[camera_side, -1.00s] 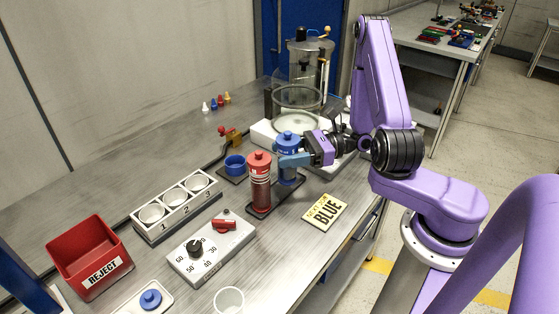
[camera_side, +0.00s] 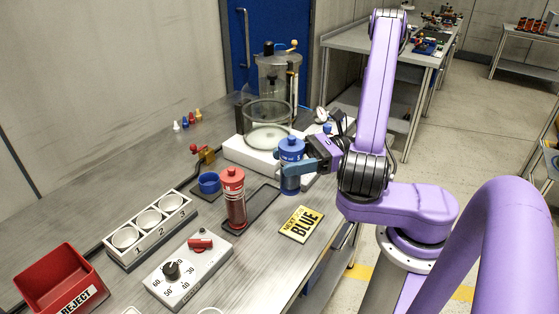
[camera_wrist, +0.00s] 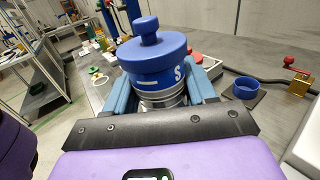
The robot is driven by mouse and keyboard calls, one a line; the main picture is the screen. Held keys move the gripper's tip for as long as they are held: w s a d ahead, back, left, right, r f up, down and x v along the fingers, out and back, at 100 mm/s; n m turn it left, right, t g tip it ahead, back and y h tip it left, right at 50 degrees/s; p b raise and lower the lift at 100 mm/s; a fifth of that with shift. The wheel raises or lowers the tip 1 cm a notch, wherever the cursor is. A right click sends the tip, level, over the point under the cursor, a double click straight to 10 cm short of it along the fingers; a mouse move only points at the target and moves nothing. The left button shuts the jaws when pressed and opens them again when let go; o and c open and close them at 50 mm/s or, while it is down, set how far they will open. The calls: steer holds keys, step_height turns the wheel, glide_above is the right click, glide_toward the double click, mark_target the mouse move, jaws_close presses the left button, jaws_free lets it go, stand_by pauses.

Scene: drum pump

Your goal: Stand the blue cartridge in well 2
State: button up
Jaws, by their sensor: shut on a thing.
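The blue cartridge (camera_side: 291,166) is upright between the blue fingers of my gripper (camera_side: 300,168), which is shut on it. In the wrist view the cartridge's blue cap (camera_wrist: 152,52) shows close up between the fingers (camera_wrist: 162,90). The cartridge appears to the right of the dark tray and seems clear of it; its exact height is hard to tell. The white block of wells (camera_side: 120,255) is at the left, marked 1, 2, 3. Well 2 (camera_side: 149,219) is the middle one and looks empty, like the other two.
A red cartridge (camera_side: 232,198) stands in the dark tray (camera_side: 264,207). A blue cup (camera_side: 209,183), a dial box (camera_side: 188,268), a red reject bin (camera_side: 60,278) and a yellow card reading BLUE (camera_side: 300,224) lie around. A glass chamber (camera_side: 268,118) stands behind.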

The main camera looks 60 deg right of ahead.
steer(key=shift+s+d+r, duration=0.1)
steer(key=shift+s+r, duration=0.25)
steer(key=shift+s, duration=0.4)
steer(key=shift+s+r, duration=0.3)
steer(key=shift+s, duration=0.45)
steer(key=shift+r, duration=0.1)
step_height(320, 180, up, 11)
steer(key=shift+w+f, duration=0.1)
steer(key=shift+w, duration=0.05)
steer(key=w+a+f+n+g+y, duration=0.1)
steer(key=w+a+n+g, duration=0.1)
steer(key=w, duration=0.8)
steer(key=w+a+n+g+y, duration=0.1)
steer(key=w+g, duration=0.2)
steer(key=w, duration=0.6)
steer(key=w+a+n+g, duration=0.1)
steer(key=w+a, duration=0.2)
steer(key=a, duration=0.3)
steer(key=w+a+r+n+g+y, duration=0.1)
steer(key=w+a, duration=0.3)
steer(key=a, duration=0.3)
steer(key=w+a+n+g, duration=0.1)
steer(key=w+a, duration=0.2)
steer(key=a, duration=0.3)
steer(key=f, duration=2.2)
steer(key=shift+w+a, duration=0.15)
steer(key=shift+a, duration=0.1)
